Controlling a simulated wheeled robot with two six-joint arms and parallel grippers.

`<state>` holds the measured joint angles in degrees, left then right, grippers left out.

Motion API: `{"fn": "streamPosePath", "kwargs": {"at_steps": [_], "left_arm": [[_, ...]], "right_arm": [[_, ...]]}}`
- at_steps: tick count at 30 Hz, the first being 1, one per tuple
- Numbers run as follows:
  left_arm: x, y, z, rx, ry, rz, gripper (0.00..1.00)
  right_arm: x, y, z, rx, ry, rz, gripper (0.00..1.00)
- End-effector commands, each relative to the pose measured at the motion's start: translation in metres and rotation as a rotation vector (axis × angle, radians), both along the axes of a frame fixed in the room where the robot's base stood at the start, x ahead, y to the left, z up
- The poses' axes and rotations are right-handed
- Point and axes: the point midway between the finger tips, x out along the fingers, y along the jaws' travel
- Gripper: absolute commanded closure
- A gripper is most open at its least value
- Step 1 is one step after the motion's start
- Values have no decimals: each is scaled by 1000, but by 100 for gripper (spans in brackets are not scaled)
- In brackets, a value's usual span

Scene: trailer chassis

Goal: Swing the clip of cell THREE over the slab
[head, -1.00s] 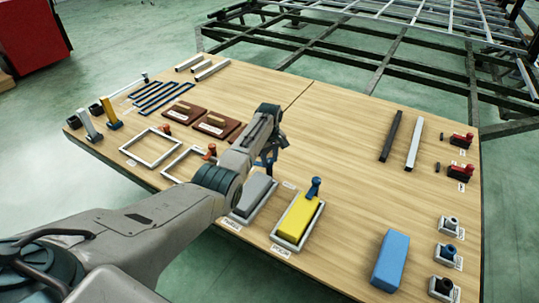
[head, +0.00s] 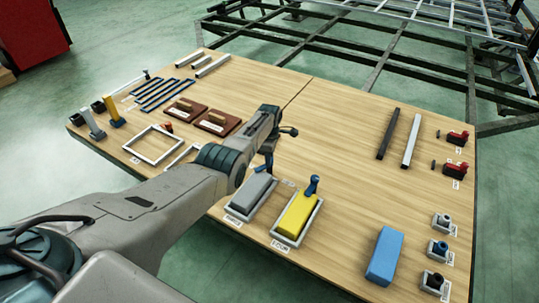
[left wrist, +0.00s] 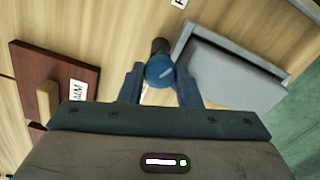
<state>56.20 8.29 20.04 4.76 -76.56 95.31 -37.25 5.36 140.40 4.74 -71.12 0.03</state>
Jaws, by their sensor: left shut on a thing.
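The grey slab (head: 252,192) lies in a light frame on the table, left of the yellow slab; the label by it is too small to read surely. My left gripper (head: 267,172) is at the far end of this cell, pointing down. In the left wrist view its fingers (left wrist: 160,88) are shut on a clip with a round blue knob (left wrist: 160,70) and a dark part beyond it. The clip is beside the frame's corner, and the grey slab (left wrist: 235,75) lies to its right, uncovered by it. In the head view the gripper hides most of the clip. My right gripper is not seen.
The yellow slab (head: 297,213) has its own blue clip (head: 313,186) standing at its far end. A blue block (head: 387,256) lies to the right. Brown plates (head: 217,122) and empty frames (head: 152,145) lie left of my arm. The table's middle is clear.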

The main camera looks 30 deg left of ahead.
Motion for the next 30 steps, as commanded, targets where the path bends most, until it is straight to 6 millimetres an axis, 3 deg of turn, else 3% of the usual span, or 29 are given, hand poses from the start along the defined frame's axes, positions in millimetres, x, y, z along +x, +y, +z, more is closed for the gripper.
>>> {"fn": "streamPosePath", "kwargs": {"at_steps": [15, 30], "left_arm": [[0, 1, 0, 1, -1, 386, 92], [0, 1, 0, 1, -1, 492, 92]], "right_arm": [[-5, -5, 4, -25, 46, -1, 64], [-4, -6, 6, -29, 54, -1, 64]]}}
